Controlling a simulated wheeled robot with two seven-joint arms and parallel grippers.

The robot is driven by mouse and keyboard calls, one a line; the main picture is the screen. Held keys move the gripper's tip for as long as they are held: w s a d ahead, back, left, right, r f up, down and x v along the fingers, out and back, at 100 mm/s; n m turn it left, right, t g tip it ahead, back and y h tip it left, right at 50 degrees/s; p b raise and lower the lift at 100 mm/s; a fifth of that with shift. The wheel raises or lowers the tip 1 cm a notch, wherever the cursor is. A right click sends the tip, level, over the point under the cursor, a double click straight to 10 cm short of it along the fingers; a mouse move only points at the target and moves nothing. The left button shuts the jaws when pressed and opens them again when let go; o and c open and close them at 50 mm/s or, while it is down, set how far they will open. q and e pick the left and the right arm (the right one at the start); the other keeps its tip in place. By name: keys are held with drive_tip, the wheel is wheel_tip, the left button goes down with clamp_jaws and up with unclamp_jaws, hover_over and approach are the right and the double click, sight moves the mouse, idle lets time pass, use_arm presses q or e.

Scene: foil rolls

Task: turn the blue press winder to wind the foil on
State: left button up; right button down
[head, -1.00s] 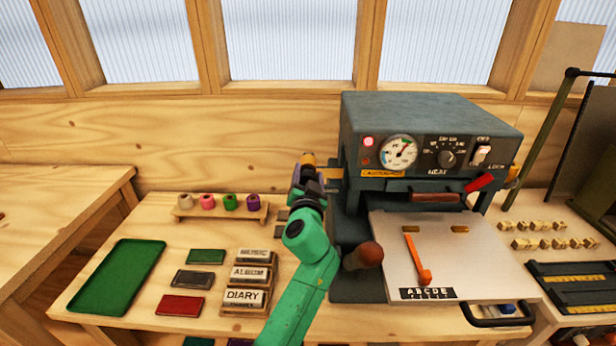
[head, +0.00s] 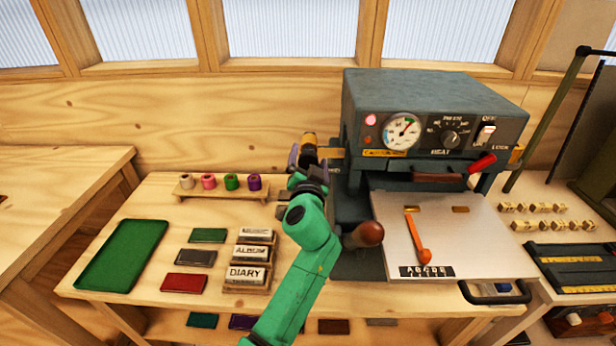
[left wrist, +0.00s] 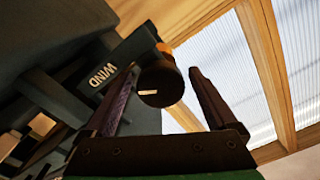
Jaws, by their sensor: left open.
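The blue-grey press (head: 435,95) stands on the right of the bench, with its gauge and red lamp facing me. Its winder knob (left wrist: 158,85), dark and round with a white mark, shows in the left wrist view beside the word WIND. My left gripper (head: 311,168) is at the press's left side, just below the gold foil roll (head: 309,142). In the left wrist view its two fingers (left wrist: 163,78) are open, one on each side of the knob, with a visible gap at the right finger. In the head view the knob is hidden by my gripper. My right gripper is not in view.
A wooden rack of coloured foil rolls (head: 220,193) stands to the left. Type blocks (head: 250,252), coloured pads and a green tray (head: 122,257) lie in front. The press's brown-knobbed lever (head: 368,234) is close to my left arm.

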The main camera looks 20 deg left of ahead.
use_arm(q)
drive_tip(key=b+v, duration=0.1)
drive_tip(key=v, duration=1.1)
drive_tip(key=shift+s, duration=0.25)
drive_tip(key=shift+f, duration=0.15)
